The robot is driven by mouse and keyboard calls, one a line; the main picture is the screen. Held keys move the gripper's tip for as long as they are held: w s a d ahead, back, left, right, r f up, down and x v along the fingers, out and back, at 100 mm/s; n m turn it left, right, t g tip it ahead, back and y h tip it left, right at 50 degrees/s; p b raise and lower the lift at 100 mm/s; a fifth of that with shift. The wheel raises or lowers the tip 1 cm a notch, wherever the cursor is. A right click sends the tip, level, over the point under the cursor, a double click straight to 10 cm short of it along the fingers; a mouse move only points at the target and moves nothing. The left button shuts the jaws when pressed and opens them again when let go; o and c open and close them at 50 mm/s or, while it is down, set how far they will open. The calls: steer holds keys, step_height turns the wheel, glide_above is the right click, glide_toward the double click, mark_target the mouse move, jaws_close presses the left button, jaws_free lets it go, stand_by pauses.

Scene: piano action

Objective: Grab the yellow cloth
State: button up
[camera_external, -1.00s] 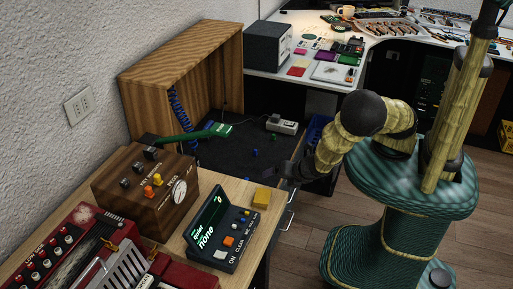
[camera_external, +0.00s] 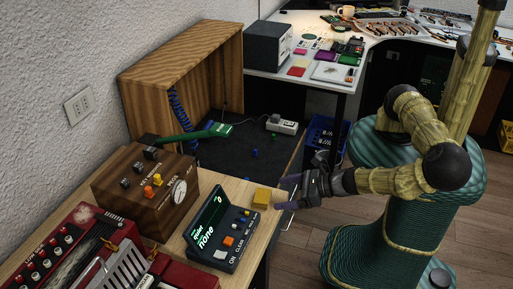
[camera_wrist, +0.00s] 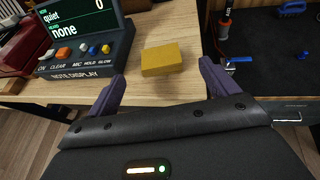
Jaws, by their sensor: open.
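The yellow cloth (camera_external: 262,197) is a small folded block lying flat on the wooden desk, just right of the note display. It also shows in the wrist view (camera_wrist: 162,59), ahead of and between my two fingers. My gripper (camera_external: 287,193) is at the right edge of the desk, beside the cloth. In the wrist view my gripper (camera_wrist: 160,85) has its two purple fingers spread wide apart with nothing between the tips. The cloth lies just beyond the fingertips and is not visibly touched.
The note display (camera_external: 218,232) stands close left of the cloth, with its buttons facing my gripper. A wooden box with knobs (camera_external: 148,190) and a red device (camera_external: 95,250) stand farther left. Bare wood (camera_wrist: 150,22) lies behind the cloth.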

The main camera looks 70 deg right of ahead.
mark_target(262, 195)
steer(key=shift+b+x, duration=0.4)
steer(key=shift+x, duration=0.45)
steer(key=shift+f, duration=0.1)
steer(key=shift+w+f, duration=0.15)
steer(key=shift+w, duration=0.1)
steer(key=x, duration=0.5)
steer(key=shift+w, duration=0.1)
steer(key=c, duration=1.1)
steer(key=shift+o, duration=0.2)
step_height(262, 195, up, 10)
steer(key=shift+r+p, duration=0.1)
steer(key=shift+p, duration=0.45)
